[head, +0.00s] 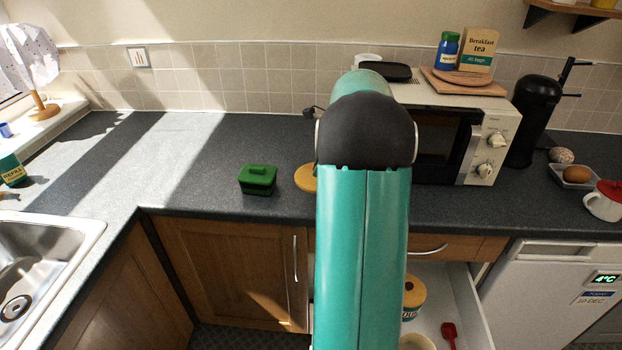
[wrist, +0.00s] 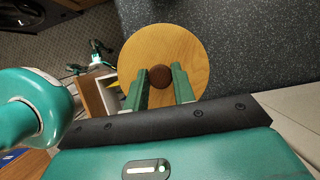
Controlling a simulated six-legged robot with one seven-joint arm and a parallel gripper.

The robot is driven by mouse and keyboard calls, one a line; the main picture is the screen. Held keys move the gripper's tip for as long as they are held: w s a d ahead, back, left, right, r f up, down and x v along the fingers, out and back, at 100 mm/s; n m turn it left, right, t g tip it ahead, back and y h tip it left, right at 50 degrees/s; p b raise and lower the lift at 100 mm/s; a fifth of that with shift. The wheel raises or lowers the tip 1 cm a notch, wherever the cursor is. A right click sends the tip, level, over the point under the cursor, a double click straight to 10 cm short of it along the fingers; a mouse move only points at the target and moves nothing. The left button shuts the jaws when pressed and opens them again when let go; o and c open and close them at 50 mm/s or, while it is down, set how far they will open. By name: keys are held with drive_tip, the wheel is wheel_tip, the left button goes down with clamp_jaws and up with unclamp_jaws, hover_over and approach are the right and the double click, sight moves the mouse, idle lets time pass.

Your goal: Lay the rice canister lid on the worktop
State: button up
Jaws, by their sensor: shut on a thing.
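The rice canister lid, a round light-wood disc (wrist: 185,42) with a dark brown knob (wrist: 160,77), is in the wrist view. My gripper (wrist: 161,70) has its two green fingers shut on the knob. In the head view, the lid's left edge (head: 306,178) shows beside my arm, over the worktop (head: 230,150); my arm hides the rest and my gripper. I cannot tell whether the lid touches the worktop. In the open drawer (head: 455,288), a pale round opening (head: 417,342) shows at the bottom; it may be the open canister.
A green lidded dish (head: 258,180) stands left of the lid. A wood-lidded canister (head: 414,291) and a red scoop (head: 449,331) are in the drawer. A microwave (head: 465,140) stands at right. The sink (head: 40,262) is at left; worktop between is largely clear.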

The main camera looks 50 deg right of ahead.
sight(312, 178)
drive_tip(key=w+f, duration=0.3)
drive_tip(key=shift+d+f, duration=0.2)
drive_tip(key=shift+f, duration=0.05)
drive_tip(key=shift+w+f, duration=0.2)
drive_tip(key=shift+f, duration=1.55)
drive_tip(key=shift+f, duration=0.1)
drive_tip(key=o, duration=1)
drive_tip(key=v, duration=1.2)
